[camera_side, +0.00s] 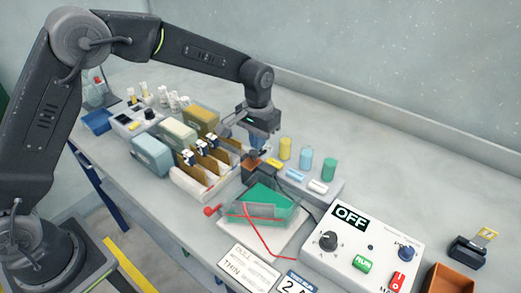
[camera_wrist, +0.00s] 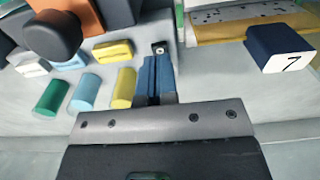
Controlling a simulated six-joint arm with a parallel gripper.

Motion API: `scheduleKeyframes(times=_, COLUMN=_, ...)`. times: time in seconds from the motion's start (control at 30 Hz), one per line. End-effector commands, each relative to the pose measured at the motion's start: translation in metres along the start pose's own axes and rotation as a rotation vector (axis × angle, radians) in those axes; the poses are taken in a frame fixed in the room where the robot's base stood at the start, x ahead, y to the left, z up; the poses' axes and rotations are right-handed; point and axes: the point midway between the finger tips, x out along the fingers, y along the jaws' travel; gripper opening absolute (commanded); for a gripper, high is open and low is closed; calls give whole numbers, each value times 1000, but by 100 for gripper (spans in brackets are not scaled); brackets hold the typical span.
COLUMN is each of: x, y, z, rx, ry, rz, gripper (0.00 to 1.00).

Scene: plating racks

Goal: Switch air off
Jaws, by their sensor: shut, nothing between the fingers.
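My gripper (camera_side: 258,145) is shut and empty, pointing down over the middle of the bench. Its blue fingers also show in the wrist view (camera_wrist: 155,62). Just by the fingertips is a small brown block (camera_side: 250,167); in the wrist view an orange-brown block (camera_wrist: 80,14) carries a dark round knob (camera_wrist: 53,36), left of the fingers. I cannot read an air label on it. A white control box (camera_side: 345,262) at front right shows OFF on its display (camera_side: 348,217). It has a dark knob (camera_side: 328,240), a green RUN button (camera_side: 361,265), a blue knob (camera_side: 407,253) and a red control (camera_side: 397,281).
Yellow, blue and green cylinders (camera_side: 305,159) stand right of my gripper. Left are racks with upright brown plates (camera_side: 205,158) and several tanks (camera_side: 152,155). A green-filled tank (camera_side: 268,203) with a red wire stands in front. The back right bench is clear.

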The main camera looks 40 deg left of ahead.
Motion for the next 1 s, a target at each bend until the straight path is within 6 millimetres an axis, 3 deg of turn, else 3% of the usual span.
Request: scheduleKeyframes(times=1.0, x=15, y=0, z=0, rx=0, ry=0, rz=0, gripper=0)
